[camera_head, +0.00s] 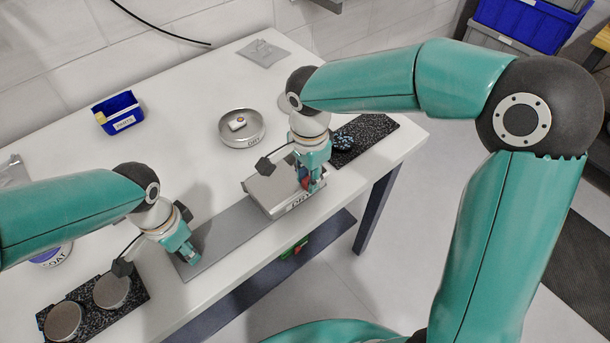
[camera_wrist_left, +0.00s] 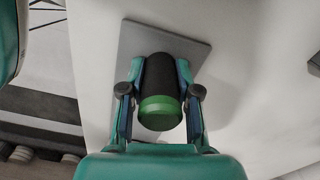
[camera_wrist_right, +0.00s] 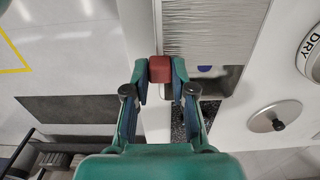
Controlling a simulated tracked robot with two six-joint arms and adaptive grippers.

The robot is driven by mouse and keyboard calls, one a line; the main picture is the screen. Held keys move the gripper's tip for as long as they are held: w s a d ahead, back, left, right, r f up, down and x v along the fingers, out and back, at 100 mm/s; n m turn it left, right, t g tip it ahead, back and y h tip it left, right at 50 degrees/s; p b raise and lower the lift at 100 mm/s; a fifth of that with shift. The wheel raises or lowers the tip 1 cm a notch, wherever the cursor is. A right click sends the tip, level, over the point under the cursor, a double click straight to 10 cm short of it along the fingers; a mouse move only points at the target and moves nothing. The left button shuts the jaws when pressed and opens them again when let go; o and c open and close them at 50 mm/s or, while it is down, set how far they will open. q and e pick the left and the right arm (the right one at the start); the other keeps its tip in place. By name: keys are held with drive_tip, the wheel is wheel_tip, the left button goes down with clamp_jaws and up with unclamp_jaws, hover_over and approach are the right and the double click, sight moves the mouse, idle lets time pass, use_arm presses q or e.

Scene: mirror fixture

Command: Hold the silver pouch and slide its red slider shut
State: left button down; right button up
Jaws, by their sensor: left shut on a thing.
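The silver pouch (camera_head: 262,190) lies near the table's front edge in the head view. Its brushed silver surface also fills the top of the right wrist view (camera_wrist_right: 212,30). The red slider (camera_wrist_right: 160,69) is at the pouch's edge, between my right fingertips. My right gripper (camera_head: 312,187) is around it, but whether the fingers press on it is unclear. My left gripper (camera_head: 190,252) is left of the pouch, apart from it, over the grey mat (camera_head: 232,240). It is shut on a black cylinder with a green end (camera_wrist_left: 160,95).
A round metal dish (camera_head: 242,128) and a blue bin (camera_head: 118,113) stand farther back. A dark speckled mat with round tins (camera_head: 93,303) lies at the front left; another speckled mat (camera_head: 373,135) lies right of the pouch.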

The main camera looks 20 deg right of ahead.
sight(324, 175)
clamp_jaws()
drive_tip(key=d, duration=0.2)
drive_tip(key=w+d, duration=0.1)
drive_tip(key=d, duration=0.1)
drive_tip(key=shift+w+d, duration=0.1)
drive_tip(key=shift+d, duration=0.15)
drive_tip(key=o, duration=0.7)
unclamp_jaws()
drive_tip(key=shift+a, duration=0.1)
drive_tip(key=shift+r, duration=0.15)
wheel_tip(324, 175, up, 12)
drive_tip(key=shift+f, duration=0.15)
